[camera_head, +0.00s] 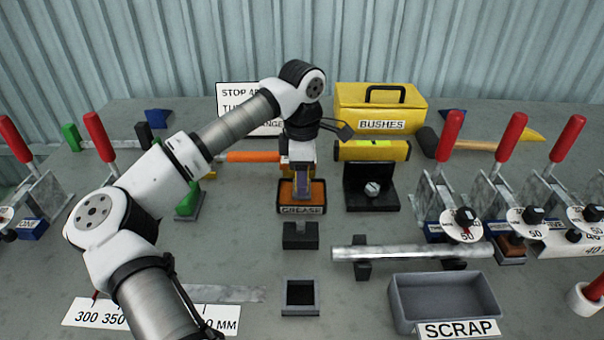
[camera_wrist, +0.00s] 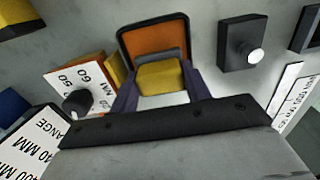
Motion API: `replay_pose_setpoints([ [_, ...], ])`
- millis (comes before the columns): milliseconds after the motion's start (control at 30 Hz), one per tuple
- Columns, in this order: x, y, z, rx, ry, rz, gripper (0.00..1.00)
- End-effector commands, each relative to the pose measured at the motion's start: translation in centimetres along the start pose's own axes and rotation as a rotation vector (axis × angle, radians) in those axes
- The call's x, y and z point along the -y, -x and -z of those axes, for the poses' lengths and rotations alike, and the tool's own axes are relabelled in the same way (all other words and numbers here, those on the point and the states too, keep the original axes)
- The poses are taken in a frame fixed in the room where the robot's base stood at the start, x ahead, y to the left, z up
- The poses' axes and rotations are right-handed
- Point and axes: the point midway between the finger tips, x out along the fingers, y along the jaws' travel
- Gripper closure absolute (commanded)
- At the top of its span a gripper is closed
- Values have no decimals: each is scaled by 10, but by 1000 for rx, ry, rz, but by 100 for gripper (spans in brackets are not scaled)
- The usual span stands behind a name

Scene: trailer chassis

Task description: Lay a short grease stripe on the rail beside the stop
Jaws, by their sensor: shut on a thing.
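My gripper (camera_head: 302,190) hangs fingers-down over the grease tray (camera_head: 316,210), an orange pad in a dark frame labelled GREASE. In the wrist view its two purple fingers (camera_wrist: 159,88) are shut on a yellow block (camera_wrist: 160,77) with a grey upper edge. A round metal bar (camera_head: 400,252) lies on dark supports right of the tray. A flat grey strip (camera_head: 225,294) lies at the front left. I cannot tell which is the rail, and no stop is clearly identifiable.
A black block (camera_head: 300,236) and a small open box (camera_head: 300,310) stand in front of the tray. The SCRAP bin (camera_head: 440,300) is at front right. Red-handled clamps (camera_head: 450,190) stand on both sides. The yellow BUSHES case (camera_head: 380,108) is behind.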

Motion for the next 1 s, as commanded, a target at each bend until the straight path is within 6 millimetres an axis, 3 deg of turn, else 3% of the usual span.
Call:
replay_pose_setpoints([
  [1000, 0, -10, 0, 0, 0, -1, 71],
])
